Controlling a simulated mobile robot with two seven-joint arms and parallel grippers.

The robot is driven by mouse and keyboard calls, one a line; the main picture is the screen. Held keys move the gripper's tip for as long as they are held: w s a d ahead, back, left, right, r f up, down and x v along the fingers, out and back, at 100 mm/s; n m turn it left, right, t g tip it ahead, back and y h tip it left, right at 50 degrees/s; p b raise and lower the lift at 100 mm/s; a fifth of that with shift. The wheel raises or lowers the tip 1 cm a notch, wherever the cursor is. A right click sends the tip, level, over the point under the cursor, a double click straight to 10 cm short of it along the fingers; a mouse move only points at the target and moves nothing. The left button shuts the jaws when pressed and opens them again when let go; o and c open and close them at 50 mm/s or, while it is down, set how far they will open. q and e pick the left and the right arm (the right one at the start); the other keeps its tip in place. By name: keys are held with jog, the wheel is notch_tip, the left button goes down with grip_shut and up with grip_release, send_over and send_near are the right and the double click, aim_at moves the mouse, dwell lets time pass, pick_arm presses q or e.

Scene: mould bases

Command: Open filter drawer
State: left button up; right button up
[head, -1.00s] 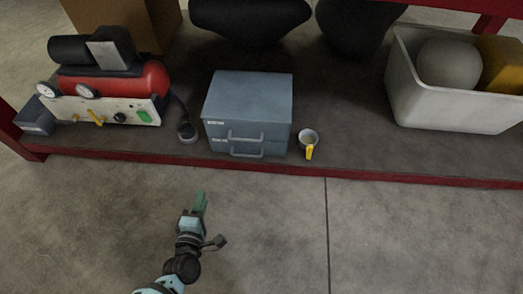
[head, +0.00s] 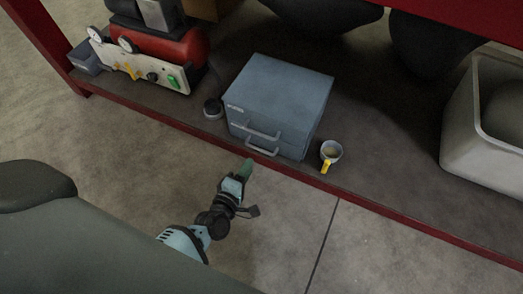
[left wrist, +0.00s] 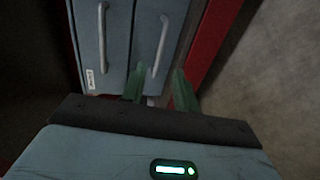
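A grey-blue two-drawer cabinet (head: 285,88) stands on the low shelf with both drawers closed. Its upper handle (head: 262,132) and lower handle (head: 262,150) are grey bars on the front. Both handles also show in the left wrist view, the upper one (left wrist: 102,38) left and the lower one (left wrist: 161,46) right. The drawer labels are too small to read. My left gripper (head: 248,166) is just in front of the cabinet, near the lower handle. In the left wrist view its green fingers (left wrist: 158,88) are apart and empty, with the lower handle ahead between them. My right gripper is not in view.
A red shelf edge (head: 365,202) runs in front of the cabinet. A red compressor (head: 182,52) is at left, a white bin (head: 470,140) at right. The floor in front is clear.

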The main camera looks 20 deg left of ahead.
pick_arm(q)
jog(key=b+x, duration=0.3)
jog(key=x, duration=0.4)
jog(key=shift+w+b, duration=0.3)
jog(key=shift+w, duration=0.1)
jog(key=shift+f, duration=0.1)
grip_shut()
